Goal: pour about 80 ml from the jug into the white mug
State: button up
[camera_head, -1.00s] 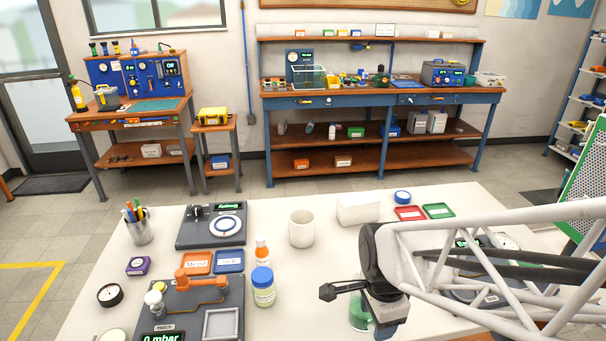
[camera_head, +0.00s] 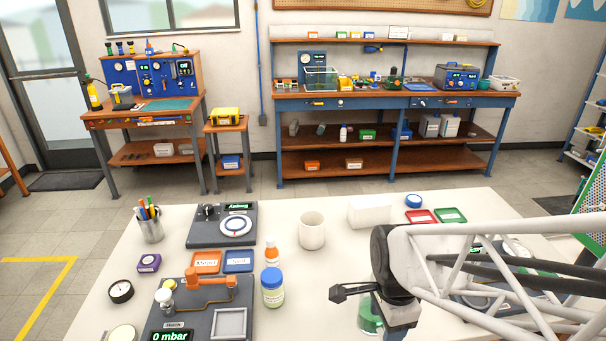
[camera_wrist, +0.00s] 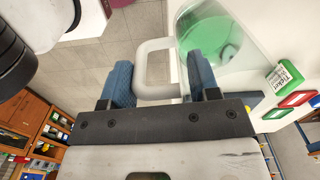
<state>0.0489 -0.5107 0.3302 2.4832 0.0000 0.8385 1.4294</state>
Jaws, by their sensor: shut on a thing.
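The white mug (camera_head: 311,232) stands upright on the table, left of and behind my gripper. The jug (camera_head: 369,316) is clear, with green liquid in it. In the head view my gripper and arm hide most of it. The wrist view shows the jug (camera_wrist: 207,42) with its pale handle (camera_wrist: 150,72) between the two blue-padded fingers of my gripper (camera_wrist: 160,80). My gripper is shut on the handle, apart from the mug. I cannot tell whether the jug touches the table.
An orange-capped bottle (camera_head: 272,250) and a blue-capped bottle (camera_head: 272,288) stand left of the jug. A white box (camera_head: 370,213) is right of the mug. Red (camera_head: 421,216) and green (camera_head: 450,215) trays lie at the back right. Bare tabletop lies between mug and jug.

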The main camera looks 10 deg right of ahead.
notch_tip(320, 180, up, 5)
jog(key=shift+f, duration=0.2)
jog(key=shift+w+a+r, duration=0.1)
jog(key=shift+w+r, duration=0.05)
jog(key=shift+w, duration=0.3)
jog(key=shift+w+a+r, duration=0.1)
jog(key=shift+w, duration=0.3)
jog(key=w+a+r+m, duration=0.15)
jog(key=w+a, duration=0.25)
jog(key=w, duration=0.6)
jog(key=w+a+m, duration=0.3)
jog(key=w+a, duration=0.2)
jog(key=w, duration=0.4)
jog(key=w+a+r+m, duration=0.15)
jog(key=w+a, duration=0.25)
jog(key=w, duration=0.6)
jog(key=w+a+f+m, duration=0.3)
jog(key=w+a, duration=0.6)
jog(key=w, duration=0.1)
notch_tip(320, 180, down, 9)
jog(key=shift+w, duration=0.25)
jog(key=shift+s+d, duration=0.1)
